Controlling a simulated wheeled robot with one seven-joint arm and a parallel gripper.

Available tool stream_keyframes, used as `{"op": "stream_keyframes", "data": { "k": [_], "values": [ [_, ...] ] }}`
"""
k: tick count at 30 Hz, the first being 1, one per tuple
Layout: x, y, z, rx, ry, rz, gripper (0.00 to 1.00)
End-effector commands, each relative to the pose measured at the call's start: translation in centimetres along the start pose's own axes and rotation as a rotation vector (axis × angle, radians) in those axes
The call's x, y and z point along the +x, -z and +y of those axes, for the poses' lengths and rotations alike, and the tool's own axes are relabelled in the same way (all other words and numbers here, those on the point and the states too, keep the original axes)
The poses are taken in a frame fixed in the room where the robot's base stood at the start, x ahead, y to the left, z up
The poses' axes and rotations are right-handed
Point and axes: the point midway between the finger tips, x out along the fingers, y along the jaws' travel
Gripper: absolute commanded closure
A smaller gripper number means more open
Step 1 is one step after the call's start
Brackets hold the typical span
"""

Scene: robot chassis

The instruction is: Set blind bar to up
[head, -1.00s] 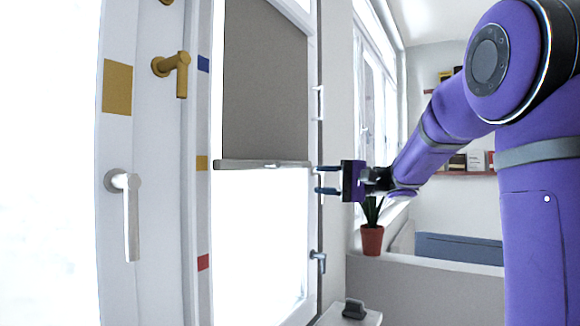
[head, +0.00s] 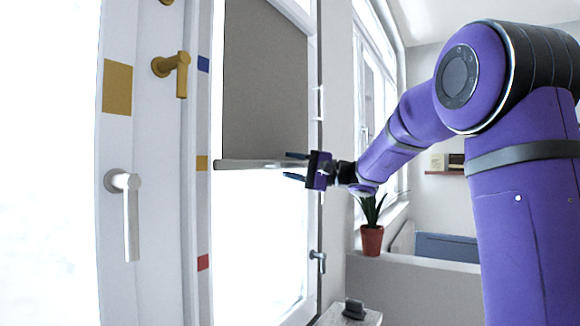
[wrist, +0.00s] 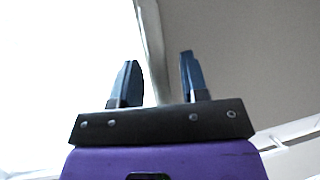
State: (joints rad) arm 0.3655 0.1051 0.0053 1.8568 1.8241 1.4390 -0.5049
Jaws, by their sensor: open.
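The blind bar (head: 250,164) is a thin grey horizontal bar along the lower edge of the grey blind (head: 262,85), about halfway down the window. My gripper (head: 290,166) is at the bar's right end, with its two dark blue fingers apart and pointing left. The upper finger is level with the bar's end and the lower finger is below it. In the wrist view my gripper (wrist: 157,80) is open, and the bar (wrist: 153,45) runs up between the two fingers. I cannot tell whether either finger touches it.
A silver handle (head: 130,215) and a brass handle (head: 178,70) are on the white frame at left. Blue, yellow and red squares mark the frame beside the blind. A potted plant (head: 372,240) stands right of the window. A small handle (head: 318,260) sits below my gripper.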

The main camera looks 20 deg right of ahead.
Motion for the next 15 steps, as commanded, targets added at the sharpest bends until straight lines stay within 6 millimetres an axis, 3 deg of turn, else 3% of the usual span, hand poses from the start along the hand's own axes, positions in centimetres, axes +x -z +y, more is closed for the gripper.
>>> {"op": "stream_keyframes", "data": {
  "k": [12, 15],
  "values": [
    [0.76, -0.01, 0.01, 0.001, 0.0, 0.0, 0.59],
    [0.76, -0.01, 0.02, 0.001, 0.0, 0.0, 0.82]
  ]
}}
